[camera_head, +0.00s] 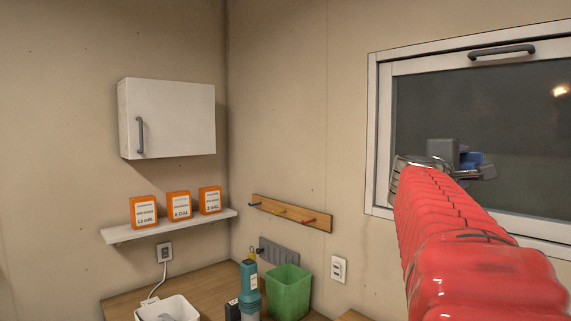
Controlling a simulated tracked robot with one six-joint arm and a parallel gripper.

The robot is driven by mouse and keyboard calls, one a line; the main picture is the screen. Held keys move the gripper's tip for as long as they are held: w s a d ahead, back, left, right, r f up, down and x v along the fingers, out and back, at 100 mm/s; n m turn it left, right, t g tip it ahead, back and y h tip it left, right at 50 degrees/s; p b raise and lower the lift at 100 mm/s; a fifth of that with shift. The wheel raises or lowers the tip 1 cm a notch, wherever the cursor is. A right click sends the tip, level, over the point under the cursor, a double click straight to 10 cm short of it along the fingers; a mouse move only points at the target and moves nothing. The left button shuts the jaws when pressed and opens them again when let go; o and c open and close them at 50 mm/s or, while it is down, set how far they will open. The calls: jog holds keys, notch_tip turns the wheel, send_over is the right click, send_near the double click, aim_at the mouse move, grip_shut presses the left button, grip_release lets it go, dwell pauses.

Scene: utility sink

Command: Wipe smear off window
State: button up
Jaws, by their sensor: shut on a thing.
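The window (430,100) is a dark pane in a white frame, with a grey handle at its top, on the right wall. My red arm reaches up from the lower right, and my gripper (468,164) is in front of the lower left part of the pane. It is shut on a small blue thing (472,158), mostly hidden by the gripper, so I cannot tell its kind. I cannot tell whether it touches the glass. I cannot make out a smear; my arm hides part of the lower window.
A white wall cabinet (170,118) hangs left above a shelf (172,228) with orange boxes. A peg rail (291,214) is on the wall. A green bin (287,290), a teal bottle (249,285) and a white tub (167,308) stand on the wooden counter.

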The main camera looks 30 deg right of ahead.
jog(key=shift+d, duration=0.15)
jog(key=shift+w+d, duration=0.25)
jog(key=shift+d, duration=1.15)
jog(key=shift+w+d, duration=0.2)
jog(key=shift+d, duration=1.2)
jog(key=shift+w+d, duration=0.2)
jog(key=shift+d, duration=0.8)
jog(key=shift+s, duration=0.1)
jog(key=s, duration=0.3)
jog(key=shift+s+d, duration=0.2)
jog(key=shift+s, duration=0.2)
jog(key=shift+d, duration=0.15)
jog(key=shift+w+a, duration=0.2)
jog(key=shift+w, duration=0.8)
jog(key=shift+w+a, duration=0.2)
jog(key=shift+w, duration=0.8)
